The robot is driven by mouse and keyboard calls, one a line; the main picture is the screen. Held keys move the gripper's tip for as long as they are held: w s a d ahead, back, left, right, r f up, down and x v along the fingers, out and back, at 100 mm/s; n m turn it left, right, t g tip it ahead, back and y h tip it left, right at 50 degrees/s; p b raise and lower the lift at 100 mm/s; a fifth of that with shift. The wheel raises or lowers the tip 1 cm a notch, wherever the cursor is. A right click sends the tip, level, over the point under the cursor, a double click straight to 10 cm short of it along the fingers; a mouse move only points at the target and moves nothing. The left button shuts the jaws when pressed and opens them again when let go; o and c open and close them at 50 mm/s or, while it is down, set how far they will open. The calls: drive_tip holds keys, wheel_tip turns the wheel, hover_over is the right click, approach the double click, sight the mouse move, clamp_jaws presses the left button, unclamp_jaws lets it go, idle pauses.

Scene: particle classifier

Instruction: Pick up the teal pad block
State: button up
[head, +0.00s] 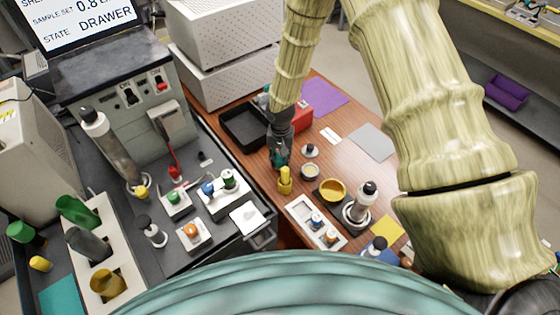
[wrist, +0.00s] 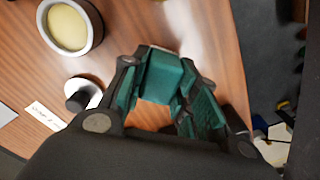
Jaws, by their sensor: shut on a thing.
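My gripper (head: 279,158) is over the wooden bench, just behind a small yellow item, pointing down. In the wrist view my gripper (wrist: 165,95) has its two dark fingers with teal inner faces closed around the teal pad block (wrist: 161,72). The block sits between the fingertips, with wood behind it. In the head view the fingers mostly hide the block, and I cannot tell whether it touches the bench.
A black tray (head: 228,119) and a red box (head: 302,118) stand close beside my gripper. The yellow item (head: 285,181), a round dish (head: 310,172) and a yellow bowl (head: 332,190) are nearby. A grey mat (head: 373,142) and a purple mat (head: 323,96) lie flat and bare.

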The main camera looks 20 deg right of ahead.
drive_tip(key=shift+r+b, duration=1.15)
drive_tip(key=shift+r, duration=3.05)
